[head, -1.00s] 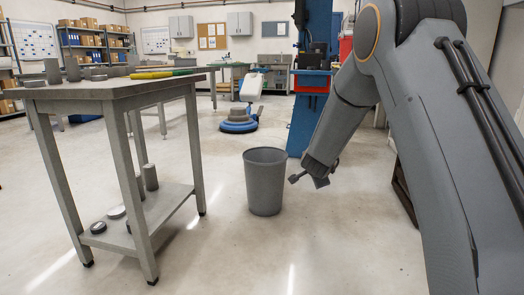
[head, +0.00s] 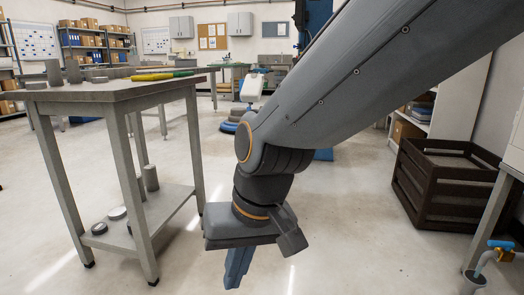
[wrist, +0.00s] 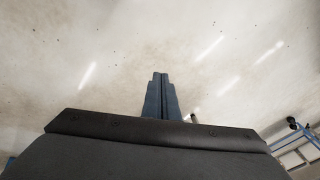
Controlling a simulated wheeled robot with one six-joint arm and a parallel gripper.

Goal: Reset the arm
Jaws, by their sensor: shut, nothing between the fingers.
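My gripper (head: 238,268) hangs in the middle of the head view, pointing down over open floor. Its blue fingers are together with nothing between them. In the wrist view the shut fingers (wrist: 160,95) show against the pale concrete floor. My arm comes in from the upper right of the head view and bends at the wrist.
A grey workbench (head: 110,92) stands at the left, with grey cylinders (head: 53,72) on top and a lower shelf (head: 165,203). A dark wooden crate (head: 440,190) sits at the right. Another table (head: 500,205) is at the right edge. The floor (head: 330,230) between is clear.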

